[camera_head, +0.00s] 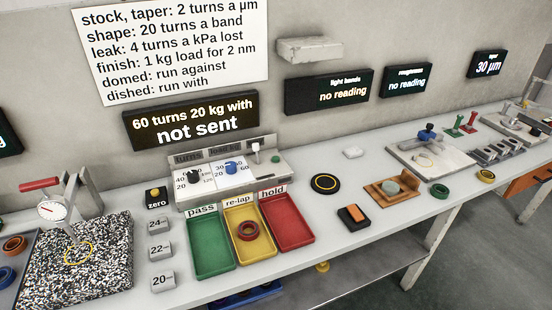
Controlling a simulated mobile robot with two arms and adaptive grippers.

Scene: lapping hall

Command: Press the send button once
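A grey control panel (222,190) stands on the bench against the wall. It carries a black knob (194,177), a blue knob (232,168) and a small upright lever (256,150). A small green button (276,159) sits at the panel's right end; I cannot read a send label on it. The black display (190,121) above the panel reads "60 turns 20 kg with" and "not sent". Neither of my grippers is in view, and nothing touches the panel.
In front of the panel lie green (211,250), yellow (236,255) and red (291,232) trays; the yellow one holds a red-brown ring (247,231). A black box with a yellow "zero" button (155,195) stands left. A gauge stand (74,200) is further left.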

